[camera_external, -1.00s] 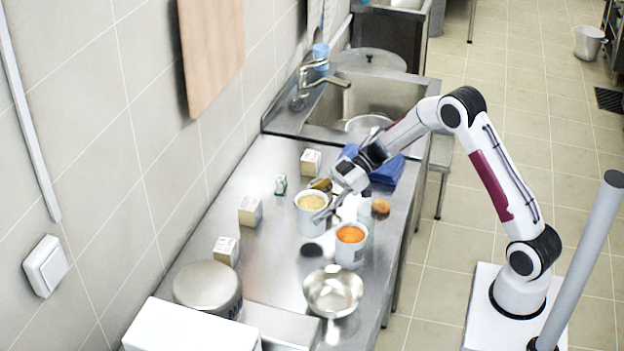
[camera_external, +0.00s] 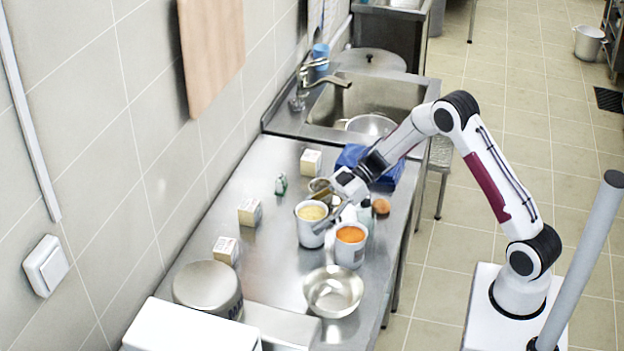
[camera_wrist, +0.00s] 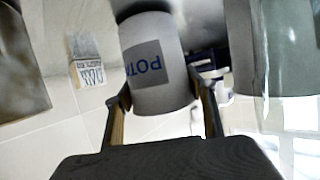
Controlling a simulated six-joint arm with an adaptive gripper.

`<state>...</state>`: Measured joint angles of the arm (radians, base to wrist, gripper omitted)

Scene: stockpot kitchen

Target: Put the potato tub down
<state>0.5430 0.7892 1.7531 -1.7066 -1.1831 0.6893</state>
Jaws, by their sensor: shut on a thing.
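The potato tub (camera_external: 311,229) is white with pale yellow contents. It is upright beside the orange-filled tub, with its base on or just above the steel counter; I cannot tell which. My gripper (camera_external: 322,212) is shut on it, reaching in from the upper right. In the wrist view the tub (camera_wrist: 151,62) sits between the two fingers, with part of a blue "POTA" label showing upside down.
The orange-filled tub (camera_external: 350,250) stands close on the right, with a clear container (camera_external: 366,214) behind it. A metal bowl (camera_external: 333,292) is in front. Small boxes (camera_external: 250,212) line the wall side. Counter left of the tub is free.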

